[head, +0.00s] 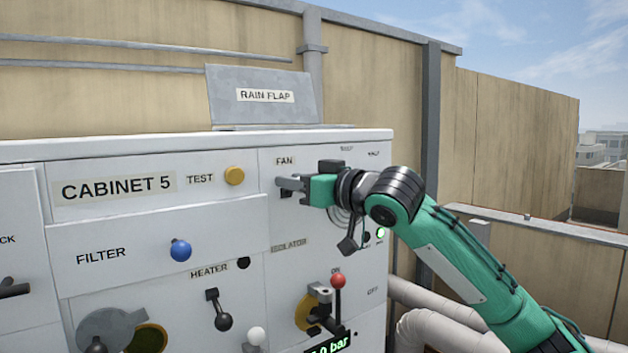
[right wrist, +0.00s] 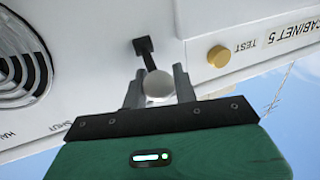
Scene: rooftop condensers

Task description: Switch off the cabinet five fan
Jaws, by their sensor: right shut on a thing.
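The grey-white front panel of cabinet five (head: 235,215) fills the left and middle of the head view. The FAN label (head: 284,160) is at its upper right. My right gripper (head: 289,186) is just below that label, its fingers at the panel. The right wrist view shows a short dark lever with a white ball knob (right wrist: 158,87). My right gripper is shut on this knob, one finger on each side. In the head view the gripper hides the lever. A round fan grille (right wrist: 20,68) shows in the right wrist view. My left gripper is out of view.
A yellow TEST button (head: 234,175) is left of the gripper. A blue FILTER knob (head: 180,250), a HEATER lever (head: 223,321) and a red-knobbed isolator lever (head: 338,282) stick out below. A small green light (head: 381,232) glows beside my wrist. Pipes (head: 425,300) run at the right.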

